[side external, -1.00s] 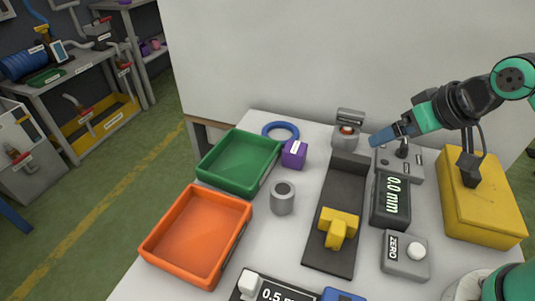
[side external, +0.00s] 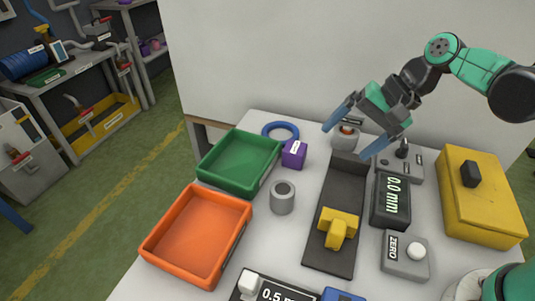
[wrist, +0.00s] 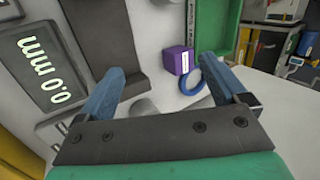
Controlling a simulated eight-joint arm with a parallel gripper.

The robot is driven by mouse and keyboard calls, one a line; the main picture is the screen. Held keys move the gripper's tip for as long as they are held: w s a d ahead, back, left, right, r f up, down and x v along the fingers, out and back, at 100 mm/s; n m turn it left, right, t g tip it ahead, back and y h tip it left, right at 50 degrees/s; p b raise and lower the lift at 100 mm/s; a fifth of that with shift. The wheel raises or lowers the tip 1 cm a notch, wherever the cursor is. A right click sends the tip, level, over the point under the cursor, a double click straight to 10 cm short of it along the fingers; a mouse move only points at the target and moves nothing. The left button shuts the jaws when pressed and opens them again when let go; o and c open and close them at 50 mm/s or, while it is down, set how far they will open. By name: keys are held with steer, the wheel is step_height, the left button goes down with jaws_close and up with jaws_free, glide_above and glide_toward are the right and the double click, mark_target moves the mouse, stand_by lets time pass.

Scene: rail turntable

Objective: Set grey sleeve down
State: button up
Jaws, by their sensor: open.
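The grey sleeve (side external: 283,197), a short hollow cylinder, stands upright on the pale table in the side external view, between the trays and the dark track. A grey round edge at the top of the wrist view may be the same sleeve, but I cannot tell for sure. My gripper (side external: 345,144) is open, its two blue fingers spread and empty. It is in the air over the back of the table, in front of the grey stand with a copper-coloured centre (side external: 346,133), and apart from the sleeve. Both fingers also show in the wrist view (wrist: 160,66).
A green tray (side external: 207,178) and an orange tray (side external: 150,243) stand on the left. A purple block (side external: 294,154) and blue ring (side external: 281,131) lie at the back. The dark track (side external: 325,258) carries a yellow slider (side external: 338,226). Right are a display (side external: 391,199) and yellow box (side external: 480,205).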

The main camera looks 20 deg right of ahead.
mark_target(291, 185)
steer(key=w+a+f+m+g+y, duration=0.1)
steer(key=f+m+y, duration=0.1)
steer(key=w+a+f+m+g+y, duration=0.1)
steer(key=a+f+m+y, duration=0.1)
steer(key=m+y, duration=0.1)
steer(key=w+a+f+m+g+y, duration=0.1)
steer(key=f+m+g+y, duration=0.1)
steer(key=shift+a+f+m, duration=0.1)
steer(key=shift+a+m, duration=0.1)
steer(key=shift+m, duration=0.2)
steer(key=shift+s+a+f+m+g+y, duration=0.1)
steer(key=shift+s+f+m+g+y, duration=0.2)
steer(key=shift+f+g+y, duration=0.3)
steer(key=shift+s+a, duration=0.1)
steer(key=shift+a, duration=0.1)
steer(key=shift+x, duration=2.55)
jaws_close()
